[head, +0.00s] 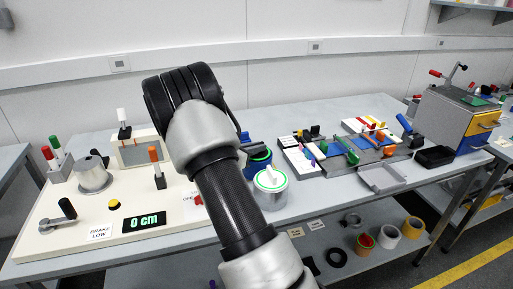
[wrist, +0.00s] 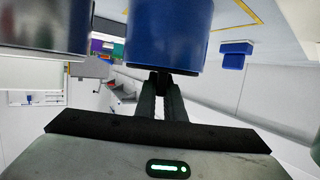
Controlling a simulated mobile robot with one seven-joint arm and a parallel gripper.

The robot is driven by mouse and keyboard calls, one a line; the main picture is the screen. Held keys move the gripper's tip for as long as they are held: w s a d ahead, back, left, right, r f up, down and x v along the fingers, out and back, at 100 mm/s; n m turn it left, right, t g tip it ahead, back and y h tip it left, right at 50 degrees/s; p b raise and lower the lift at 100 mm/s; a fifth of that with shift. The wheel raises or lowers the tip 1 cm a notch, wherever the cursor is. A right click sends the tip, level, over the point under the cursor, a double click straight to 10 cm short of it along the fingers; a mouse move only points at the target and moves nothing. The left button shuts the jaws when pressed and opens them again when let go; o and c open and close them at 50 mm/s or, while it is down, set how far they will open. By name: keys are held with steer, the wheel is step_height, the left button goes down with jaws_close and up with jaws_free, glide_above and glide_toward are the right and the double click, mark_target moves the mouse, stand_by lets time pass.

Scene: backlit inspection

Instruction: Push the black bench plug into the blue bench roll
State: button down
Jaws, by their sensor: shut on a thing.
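The blue bench roll (wrist: 168,30) fills the top middle of the wrist view. In the head view the blue roll (head: 262,166) is partly hidden behind my arm. My gripper (wrist: 160,80) is shut on the black bench plug (wrist: 158,76), a small dark shape between the fingertips. The plug is at the near end of the blue roll and seems to meet it; how deep it sits cannot be told.
A grey roll with a green ring (head: 270,184) stands close beside the blue one; a grey cylinder (wrist: 45,28) shows at the wrist view's left. A white board with a display (head: 144,221) lies left. Tools and trays (head: 383,178) fill the right side.

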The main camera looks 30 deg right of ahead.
steer(key=shift+f, duration=0.15)
steer(key=c, duration=1.8)
jaws_free()
steer(key=shift+s+f, duration=0.1)
steer(key=shift+o, duration=0.2)
steer(key=p+v, duration=0.1)
steer(key=v, duration=1.6)
steer(key=shift+a+r+p, duration=0.2)
steer(key=shift+r+p, duration=0.15)
steer(key=shift+r, duration=0.05)
